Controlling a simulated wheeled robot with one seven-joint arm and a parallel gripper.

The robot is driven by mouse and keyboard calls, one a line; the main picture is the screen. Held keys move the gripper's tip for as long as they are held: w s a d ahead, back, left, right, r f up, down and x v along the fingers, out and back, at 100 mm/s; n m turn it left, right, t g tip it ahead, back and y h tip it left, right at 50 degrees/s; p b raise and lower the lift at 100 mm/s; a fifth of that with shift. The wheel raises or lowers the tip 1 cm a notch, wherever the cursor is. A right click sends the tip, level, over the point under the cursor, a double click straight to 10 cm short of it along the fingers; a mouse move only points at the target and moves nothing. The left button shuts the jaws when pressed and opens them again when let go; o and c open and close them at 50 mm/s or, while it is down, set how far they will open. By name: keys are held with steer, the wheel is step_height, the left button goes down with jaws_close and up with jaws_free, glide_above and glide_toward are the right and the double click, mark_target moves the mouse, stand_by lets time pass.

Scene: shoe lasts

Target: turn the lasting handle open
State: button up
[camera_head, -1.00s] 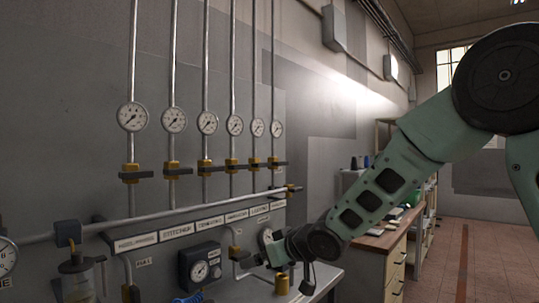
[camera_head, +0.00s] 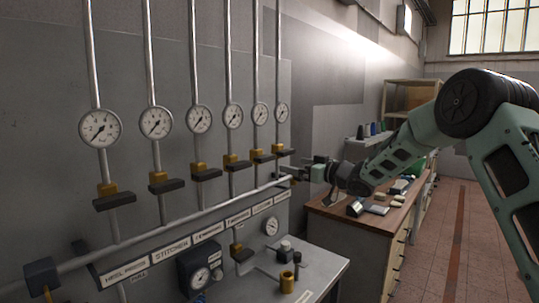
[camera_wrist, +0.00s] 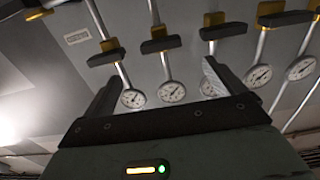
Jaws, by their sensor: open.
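A row of valve handles hangs on vertical pipes below dial gauges. Each handle is a dark bar on a brass body, lying crosswise to its pipe. The label strip's right-hand names are too small to read now, so I cannot tell for sure which handle is lasting. The fifth handle from the left (camera_head: 263,158) and the sixth (camera_head: 285,152) are nearest my gripper (camera_head: 298,172). In the wrist view, upside down, my open, empty gripper (camera_wrist: 160,78) faces the pipes; one handle (camera_wrist: 160,44) shows between the finger directions, apart from them.
A horizontal header pipe (camera_head: 180,219) runs below the handles, with another brass valve near its right end by my gripper. Gauges such as the rightmost gauge (camera_head: 282,112) sit above. A wooden-topped bench (camera_head: 385,222) with small items stands right; open floor (camera_head: 478,220) lies beyond.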

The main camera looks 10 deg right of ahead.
mark_target(269, 160)
steer(key=p+x, duration=0.5)
steer(key=x, duration=0.6)
steer(key=shift+r, duration=0.15)
steer(key=shift+w+a, duration=0.3)
steer(key=shift+w, duration=0.05)
steer(key=c, duration=1)
